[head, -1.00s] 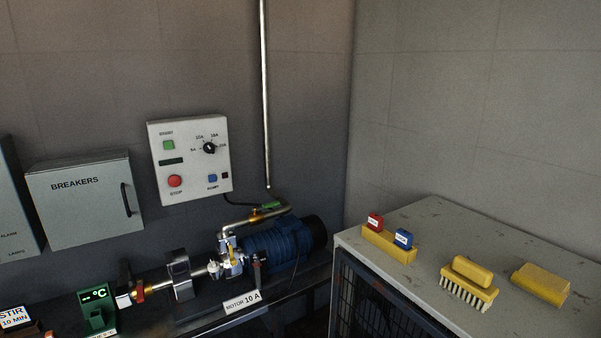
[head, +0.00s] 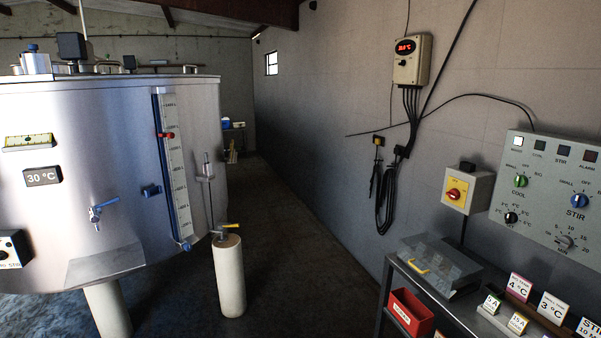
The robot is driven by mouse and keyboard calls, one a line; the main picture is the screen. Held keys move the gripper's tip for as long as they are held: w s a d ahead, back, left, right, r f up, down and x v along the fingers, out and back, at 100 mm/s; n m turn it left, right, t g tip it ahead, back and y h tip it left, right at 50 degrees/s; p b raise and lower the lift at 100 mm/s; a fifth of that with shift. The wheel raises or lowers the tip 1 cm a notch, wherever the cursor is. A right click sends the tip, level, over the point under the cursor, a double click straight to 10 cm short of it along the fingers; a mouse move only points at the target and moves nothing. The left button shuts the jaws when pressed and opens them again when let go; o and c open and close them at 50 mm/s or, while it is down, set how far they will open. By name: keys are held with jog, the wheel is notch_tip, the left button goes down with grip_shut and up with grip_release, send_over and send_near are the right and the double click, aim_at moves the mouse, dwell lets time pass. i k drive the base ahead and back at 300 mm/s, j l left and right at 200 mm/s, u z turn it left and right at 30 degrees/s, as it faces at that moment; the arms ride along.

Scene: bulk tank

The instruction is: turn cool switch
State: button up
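The cool switch (head: 520,181) is a green knob on the grey wall panel (head: 549,227) at the right of the head view. Its labels read SMALL, OFF and BIG, with COOL below. The way the knob points is too small to tell. A blue STIR knob (head: 579,201) sits to its right, a black temperature dial (head: 511,217) below it, and a grey minutes dial (head: 565,242) lower right. My gripper is not in view.
A steel tank (head: 130,120) stands at left on pale legs. Below is a bench with a clear-lidded box (head: 436,268), red bin (head: 411,312) and cards (head: 551,307). Dark floor between is clear.

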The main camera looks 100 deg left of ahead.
aim_at(520, 182)
jog(key=u, duration=2.8)
jog(key=i+j, duration=0.1)
jog(key=i, duration=0.45)
jog(key=i+j+z, duration=0.1)
jog(key=i, duration=0.5)
jog(key=i+j, duration=0.2)
jog(key=i, duration=0.35)
jog(key=i+j+z, duration=0.1)
jog(key=i, duration=0.45)
jog(key=i+j+z, duration=0.1)
jog(key=i, duration=0.25)
jog(key=i+j+z, duration=0.1)
jog(key=i+j, duration=0.25)
jog(key=z, duration=1.8)
